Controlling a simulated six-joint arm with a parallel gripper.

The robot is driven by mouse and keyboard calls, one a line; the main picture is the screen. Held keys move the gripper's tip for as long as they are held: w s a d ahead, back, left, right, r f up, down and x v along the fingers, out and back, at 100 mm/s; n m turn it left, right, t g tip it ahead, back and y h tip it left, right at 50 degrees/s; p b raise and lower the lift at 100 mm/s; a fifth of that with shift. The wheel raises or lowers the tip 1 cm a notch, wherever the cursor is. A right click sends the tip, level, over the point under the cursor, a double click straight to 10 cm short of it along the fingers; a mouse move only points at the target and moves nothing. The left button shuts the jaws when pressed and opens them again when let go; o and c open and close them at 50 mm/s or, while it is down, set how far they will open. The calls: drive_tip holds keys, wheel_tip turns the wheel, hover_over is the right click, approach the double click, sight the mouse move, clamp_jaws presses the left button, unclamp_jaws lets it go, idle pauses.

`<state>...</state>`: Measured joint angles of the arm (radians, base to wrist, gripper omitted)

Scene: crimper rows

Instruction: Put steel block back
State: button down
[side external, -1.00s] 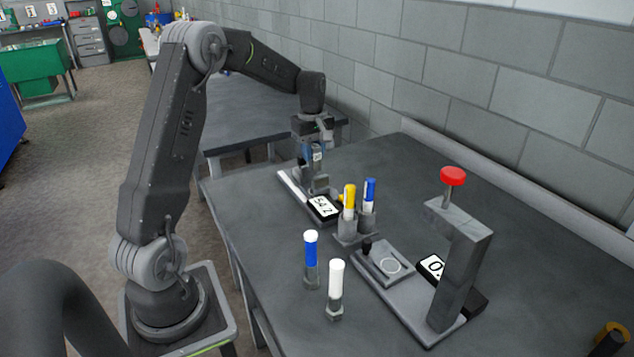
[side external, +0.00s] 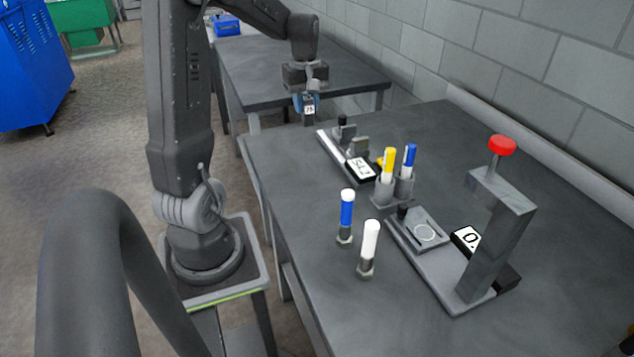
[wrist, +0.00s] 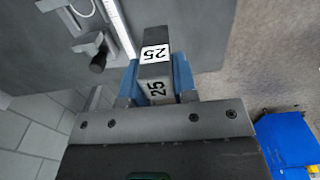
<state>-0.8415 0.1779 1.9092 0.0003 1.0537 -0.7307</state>
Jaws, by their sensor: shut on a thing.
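The steel block (wrist: 155,67) is grey with white labels reading 25. My gripper (side external: 309,106) is shut on it with blue fingers on either side, and the block also shows in the side view (side external: 309,112). My gripper holds it near the far left edge of the work table, left of the measuring device (side external: 345,148). In the wrist view the gripper (wrist: 157,82) has the block between its fingers, its labelled far end projecting beyond them. I cannot tell its exact height above the table.
The measuring device has a number display (side external: 361,169). A yellow marker (side external: 389,165) and a blue marker (side external: 409,160) stand in a grey holder. A press with a red knob (side external: 502,146) stands right. The table's left front is clear.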

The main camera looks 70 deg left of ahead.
drive_tip(key=s+d+f, duration=0.1)
drive_tip(key=s+d, duration=0.3)
drive_tip(key=s, duration=0.8)
drive_tip(key=w+d+f, duration=0.1)
drive_tip(key=w+f, duration=0.1)
drive_tip(key=w, duration=0.1)
drive_tip(key=w+d+f, duration=0.2)
drive_tip(key=w, duration=0.1)
drive_tip(key=w+d+f, duration=0.2)
drive_tip(key=w, duration=0.1)
drive_tip(key=shift+w+d+f, duration=0.15)
drive_tip(key=shift+d+f, duration=0.05)
drive_tip(key=shift+f, duration=0.15)
drive_tip(key=shift+w+f, duration=0.1)
drive_tip(key=shift+f, duration=2)
drive_tip(key=c, duration=0.9)
unclamp_jaws()
drive_tip(key=shift+f, duration=0.15)
